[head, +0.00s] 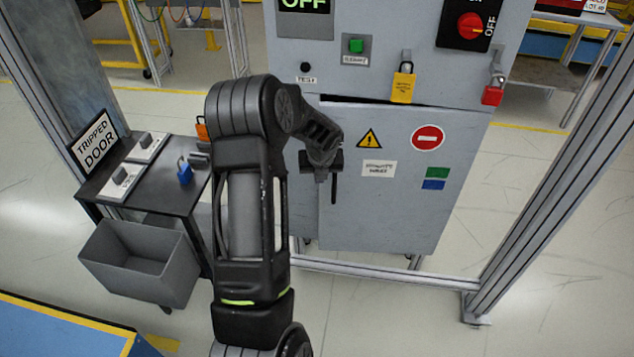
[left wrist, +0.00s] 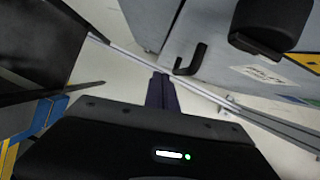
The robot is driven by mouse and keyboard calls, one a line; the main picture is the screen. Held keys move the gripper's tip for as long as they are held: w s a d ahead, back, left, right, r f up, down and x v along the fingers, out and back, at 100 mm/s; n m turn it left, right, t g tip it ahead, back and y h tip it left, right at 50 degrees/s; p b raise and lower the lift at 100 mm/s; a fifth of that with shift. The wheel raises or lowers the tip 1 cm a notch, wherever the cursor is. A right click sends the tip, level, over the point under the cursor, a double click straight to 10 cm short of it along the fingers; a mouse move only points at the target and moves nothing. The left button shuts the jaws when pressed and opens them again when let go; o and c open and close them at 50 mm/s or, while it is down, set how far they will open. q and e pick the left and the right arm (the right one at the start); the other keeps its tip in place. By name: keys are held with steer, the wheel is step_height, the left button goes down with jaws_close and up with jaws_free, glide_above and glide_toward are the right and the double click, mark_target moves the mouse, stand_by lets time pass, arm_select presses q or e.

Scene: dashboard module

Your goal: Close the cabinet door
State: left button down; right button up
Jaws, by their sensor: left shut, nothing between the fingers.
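The grey cabinet (head: 290,60) stands ahead, and its lower door (head: 385,215) carries a warning triangle, a red no-entry sign and a white label. A dark gap shows along the door's top edge, so it looks slightly ajar. The black door handle (head: 334,190) is near the door's left edge and also shows in the left wrist view (left wrist: 190,62). My left gripper (head: 321,172) is shut and empty, pointing down in front of the door's left edge. In the left wrist view its fingers (left wrist: 161,92) appear apart from the handle. My right gripper is out of view.
A black side table (head: 160,192) with switches, a blue padlock (head: 184,171) and a "tripped door" sign (head: 95,142) stands left. A metal frame post (head: 550,170) rises on the right. Padlocks hang above the door.

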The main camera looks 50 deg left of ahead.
arm_select(q)
steer(key=v, duration=0.5)
steer(key=shift+s+r, duration=0.2)
